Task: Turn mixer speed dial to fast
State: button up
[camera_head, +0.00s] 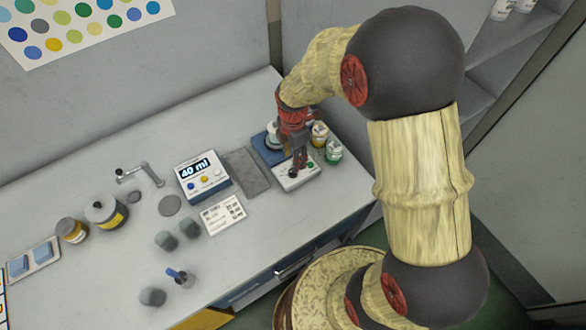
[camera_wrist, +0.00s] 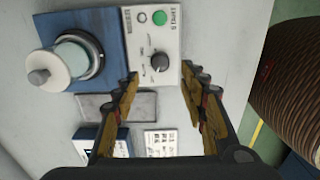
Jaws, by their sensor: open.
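The mixer's white control panel (camera_wrist: 153,35) has a dark round speed dial (camera_wrist: 159,62), a green button (camera_wrist: 159,18) and small printed labels. The dial's setting is too small to read. The panel joins a blue base (camera_wrist: 62,25) carrying a white-lidded jar (camera_wrist: 70,62). In the head view, the panel (camera_head: 297,179) is at the bench's front right, partly hidden by my gripper (camera_head: 297,160). In the wrist view, my gripper (camera_wrist: 160,74) is open and empty, its fingertips on either side of the dial. Whether they touch the panel I cannot tell.
Two small jars (camera_head: 333,152) stand close on the right of the mixer. A dark grey pad (camera_head: 246,172) and a "40 ml" display box (camera_head: 203,176) are on its left. A printed card (camera_head: 222,214) lies in front of the box. The bench's front left has several containers.

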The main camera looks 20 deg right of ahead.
notch_tip(320, 180, down, 7)
jog(key=shift+b, duration=0.75)
jog(key=shift+c, duration=0.7)
grip_shut()
